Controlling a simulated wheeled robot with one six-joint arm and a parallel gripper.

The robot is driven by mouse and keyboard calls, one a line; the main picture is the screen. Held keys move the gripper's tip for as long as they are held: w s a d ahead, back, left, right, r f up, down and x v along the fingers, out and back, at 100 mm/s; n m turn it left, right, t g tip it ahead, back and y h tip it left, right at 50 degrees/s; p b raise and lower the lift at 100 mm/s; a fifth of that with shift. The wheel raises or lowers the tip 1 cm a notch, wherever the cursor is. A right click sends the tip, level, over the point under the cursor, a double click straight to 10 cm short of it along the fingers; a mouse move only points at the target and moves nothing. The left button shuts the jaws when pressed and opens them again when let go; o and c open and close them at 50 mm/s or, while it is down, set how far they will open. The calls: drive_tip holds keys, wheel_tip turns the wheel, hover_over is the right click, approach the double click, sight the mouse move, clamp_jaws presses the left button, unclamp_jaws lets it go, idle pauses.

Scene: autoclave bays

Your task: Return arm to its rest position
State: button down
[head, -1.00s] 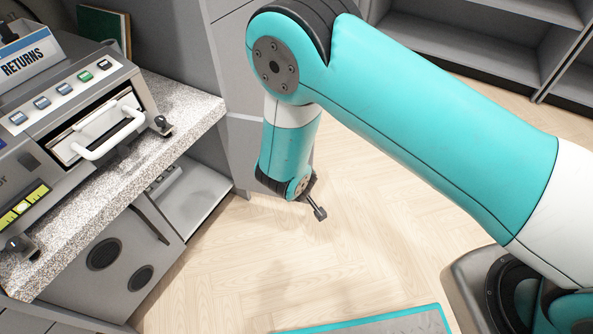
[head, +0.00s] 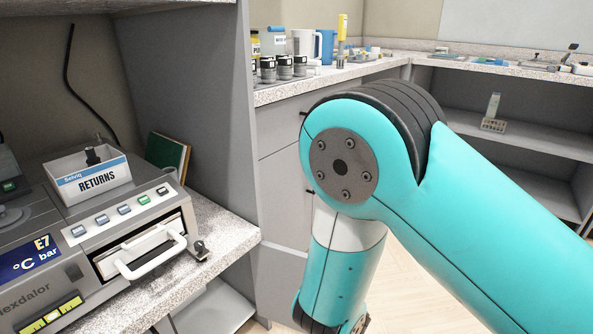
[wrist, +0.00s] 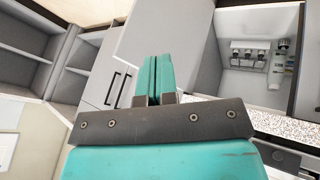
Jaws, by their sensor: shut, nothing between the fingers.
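My teal arm fills the right half of the head view, with its elbow in the middle and the forearm hanging down past the bottom edge. The gripper's fingers are out of sight in the head view. In the wrist view my gripper (wrist: 153,82) shows its two teal fingers pressed together with nothing between them. Beyond them are grey cabinet fronts (wrist: 110,70). The gripper touches nothing that I can see.
An autoclave (head: 120,235) with a white-handled drawer (head: 145,255) stands on a speckled counter (head: 225,240) at left. A RETURNS box (head: 88,178) sits on it. Bottles and jars (head: 283,66) stand on the back counter. Open shelves (head: 500,120) are behind my arm.

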drive_tip(key=s+d+r+m+g+y, duration=0.1)
drive_tip(key=s+d+r+g, duration=0.15)
drive_tip(key=r, duration=0.65)
drive_tip(key=s+d+r+m+g+y, duration=0.1)
drive_tip(key=s+r+m+g, duration=0.15)
drive_tip(key=r, duration=0.65)
drive_tip(key=s+d+r+n+g+y, duration=0.2)
drive_tip(key=s+d+r+n+y, duration=0.1)
drive_tip(key=s+r, duration=0.95)
wheel_tip(320, 180, up, 25)
drive_tip(key=p, duration=2.5)
drive_tip(key=shift+p, duration=0.3)
drive_tip(key=shift+s+r, duration=0.1)
